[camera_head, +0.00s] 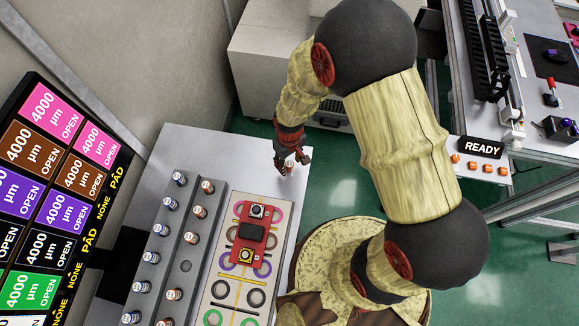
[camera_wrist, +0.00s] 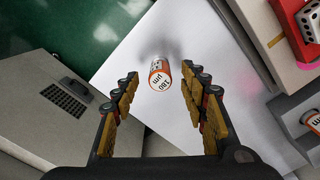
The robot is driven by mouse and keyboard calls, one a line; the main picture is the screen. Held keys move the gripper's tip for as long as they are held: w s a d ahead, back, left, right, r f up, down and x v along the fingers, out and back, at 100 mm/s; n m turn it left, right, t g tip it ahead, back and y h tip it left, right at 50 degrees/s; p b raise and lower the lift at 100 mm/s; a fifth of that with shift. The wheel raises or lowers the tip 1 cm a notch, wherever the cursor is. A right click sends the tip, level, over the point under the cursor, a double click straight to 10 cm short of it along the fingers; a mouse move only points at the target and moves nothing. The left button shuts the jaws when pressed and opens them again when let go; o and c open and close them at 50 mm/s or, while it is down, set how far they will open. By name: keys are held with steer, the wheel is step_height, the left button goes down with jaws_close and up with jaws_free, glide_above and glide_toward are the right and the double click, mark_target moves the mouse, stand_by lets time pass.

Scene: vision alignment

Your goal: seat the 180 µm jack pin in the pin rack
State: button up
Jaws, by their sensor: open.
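The 180 µm jack pin (camera_wrist: 159,80), a small white cylinder with orange bands and its label showing, is on the pale tabletop between and just beyond my fingertips in the wrist view. I cannot tell whether a finger touches it. My gripper (camera_head: 291,160) is open, over the table's far right corner in the head view, where its fingers mostly hide the pin. The pin rack (camera_head: 196,252) is a grey block with a left column of blue-banded pins and a right column of orange-banded pins. One socket (camera_head: 186,266) in the right column is empty.
Right of the rack is a pale board (camera_head: 224,289) with coloured rings and a red device (camera_head: 254,234). A colour-coded sign panel (camera_head: 45,215) stands at left. A READY display (camera_head: 482,148) is at right. The tabletop behind the rack (camera_head: 215,150) is clear.

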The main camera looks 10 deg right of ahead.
steer(key=shift+f, duration=0.95)
steer(key=shift+c, duration=0.5)
jaws_close()
